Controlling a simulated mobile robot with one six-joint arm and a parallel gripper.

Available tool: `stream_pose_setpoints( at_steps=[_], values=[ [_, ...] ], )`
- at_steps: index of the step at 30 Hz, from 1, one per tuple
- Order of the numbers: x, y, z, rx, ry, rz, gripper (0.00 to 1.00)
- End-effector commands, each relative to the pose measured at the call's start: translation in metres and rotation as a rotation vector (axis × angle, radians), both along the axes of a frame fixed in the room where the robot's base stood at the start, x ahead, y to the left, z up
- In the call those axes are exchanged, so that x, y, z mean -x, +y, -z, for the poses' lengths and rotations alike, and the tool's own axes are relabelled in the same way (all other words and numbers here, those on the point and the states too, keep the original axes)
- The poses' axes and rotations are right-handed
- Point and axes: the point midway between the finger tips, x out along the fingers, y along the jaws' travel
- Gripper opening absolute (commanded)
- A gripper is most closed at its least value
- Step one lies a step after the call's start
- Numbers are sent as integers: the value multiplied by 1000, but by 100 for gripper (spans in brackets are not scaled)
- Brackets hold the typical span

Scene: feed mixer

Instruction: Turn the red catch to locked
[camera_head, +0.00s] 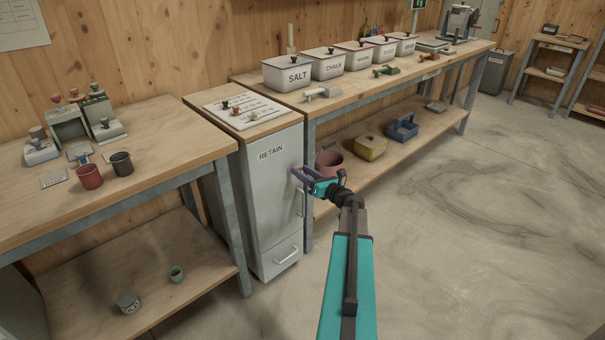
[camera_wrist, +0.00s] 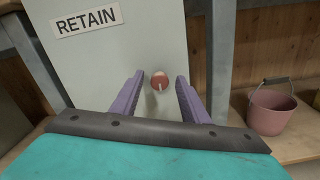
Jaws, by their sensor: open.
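The red catch (camera_wrist: 160,80) is a small round red knob with a pale pointer, on the grey door of the RETAIN cabinet. The pointer hangs down in the wrist view. My gripper (camera_wrist: 158,83) is open, with its two purple fingers on either side of the catch in that view; I cannot tell how far short of the door they stop. The RETAIN cabinet (camera_head: 273,195) stands between the two benches, and my gripper (camera_head: 298,177) is at its front right in the head view. The catch is hidden there.
A pink bucket (camera_wrist: 272,108) stands on the lower shelf to the right; a yellow box (camera_head: 370,148) and a blue caddy (camera_head: 403,128) are further along. The bench leg (camera_head: 309,180) is close to my gripper. The floor to the right is clear.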

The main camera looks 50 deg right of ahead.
Motion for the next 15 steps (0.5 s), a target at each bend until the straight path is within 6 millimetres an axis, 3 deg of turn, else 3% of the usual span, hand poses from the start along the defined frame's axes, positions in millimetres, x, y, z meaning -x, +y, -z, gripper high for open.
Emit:
stream_pose_setpoints(
  at_steps=[8,15],
  values=[
    [-1,0,0,0,0,0,41],
    [-1,0,0,0,0,0,4]
  ],
)
